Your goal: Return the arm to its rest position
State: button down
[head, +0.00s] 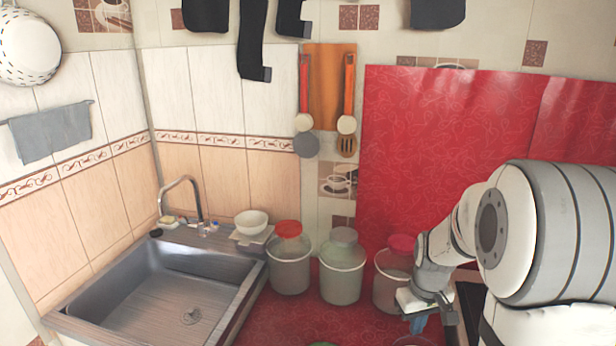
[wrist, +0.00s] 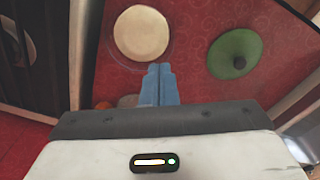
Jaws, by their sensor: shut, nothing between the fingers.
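My arm reaches in from the right side of the head view, bent downward at the wrist. My gripper (head: 417,325) is at the lower right there, in front of the rightmost bucket, with its blue fingers pointing down. In the wrist view my gripper (wrist: 159,72) shows its two blue fingers side by side and touching. It is shut and holds nothing. Part of the arm is cut off by the right edge of the head view.
A sink (head: 165,290) is at the left. Several lidded buckets stand on the red oilcloth, including one with a red lid (head: 289,268) and a middle one (head: 342,277). A cream round thing (wrist: 141,33) and a green lid (wrist: 236,54) lie below the fingers.

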jog(key=s+a+r+m+t, duration=0.1)
jog(key=s+a+r, duration=0.4)
jog(key=s, duration=0.3)
jog(key=s+a+r+m+t, duration=0.1)
jog(key=s+a+r, duration=0.4)
jog(key=s, duration=0.3)
jog(key=shift+s+r, duration=0.3)
jog(key=shift+r, duration=0.1)
jog(key=shift+w, duration=0.1)
jog(key=w+d+f+m+g+p, duration=0.1)
jog(key=w+d+f, duration=0.2)
jog(key=w, duration=0.3)
jog(key=w+d+f+m, duration=0.1)
jog(key=w+d+f, duration=0.2)
jog(key=w, duration=0.3)
jog(key=shift+m+g, duration=0.7)
jog(key=shift+g, duration=0.2)
jog(key=shift+w+d+f+b, duration=0.6)
jog(key=shift+w+d+f, duration=0.7)
jog(key=shift+f, duration=1.85)
jog(key=shift+w+d+f+b, duration=0.55)
jog(key=shift+w+d+f, duration=0.75)
jog(key=shift+f, duration=1.85)
jog(key=shift+w+d+f+b, duration=0.6)
jog(key=shift+w+d+f, duration=0.7)
jog(key=shift+f, duration=1.85)
jog(key=shift+s+d+f, duration=0.1)
jog(key=shift+s+d, duration=0.1)
